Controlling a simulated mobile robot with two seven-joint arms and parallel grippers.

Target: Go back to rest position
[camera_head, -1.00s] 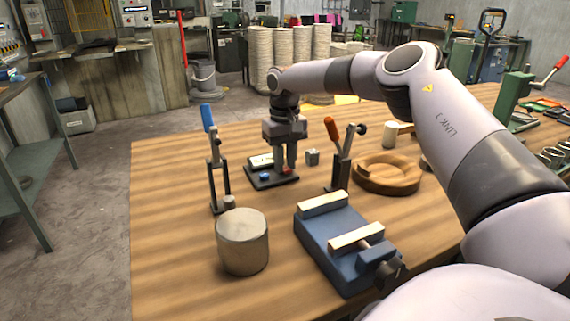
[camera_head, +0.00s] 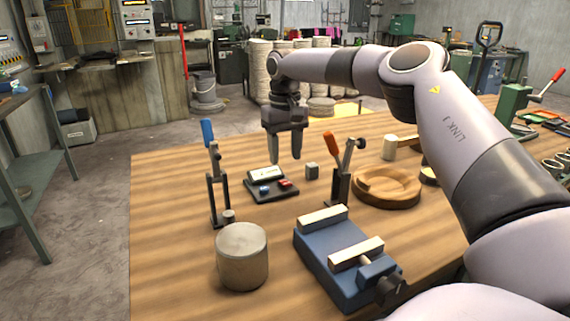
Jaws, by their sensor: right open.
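My right gripper (camera_head: 285,158) hangs above the far part of the wooden table (camera_head: 165,260), fingers pointing down. It is open and empty, above and slightly behind a small dark box (camera_head: 285,194). The box has a white label, a blue button (camera_head: 264,190) and a red switch or button (camera_head: 285,184) on its top. The gripper does not appear to touch it. My right arm reaches in from the right side of the picture. My left gripper is not in view.
Two toggle clamps, blue-handled (camera_head: 212,180) and orange-handled (camera_head: 341,175), flank the box. A metal cylinder (camera_head: 242,258) and a blue vise (camera_head: 345,265) stand nearer. A round wooden bowl (camera_head: 387,188) lies right, with a small grey cube (camera_head: 312,170) near the box.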

